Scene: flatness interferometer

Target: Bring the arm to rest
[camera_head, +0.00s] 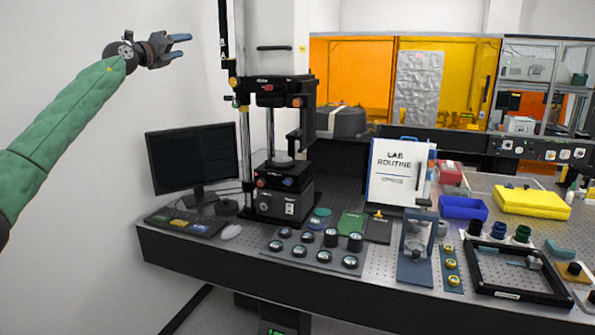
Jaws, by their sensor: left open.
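My left gripper (179,46) is at the upper left of the head view, at the end of my green-sleeved left arm. It is raised in front of the bare wall, left of the interferometer (284,170) and above the monitor. Its two blue-tipped fingers point right and stand apart, with nothing between them. The left arm reaches up and outward from the left edge. My right gripper does not show.
The bench holds a monitor (193,157), a keyboard (185,221), a tray of round optics (315,250), a "Lab Routine" board (397,175), a blue bin (463,208) and a black frame (516,273). Around the left gripper is open air.

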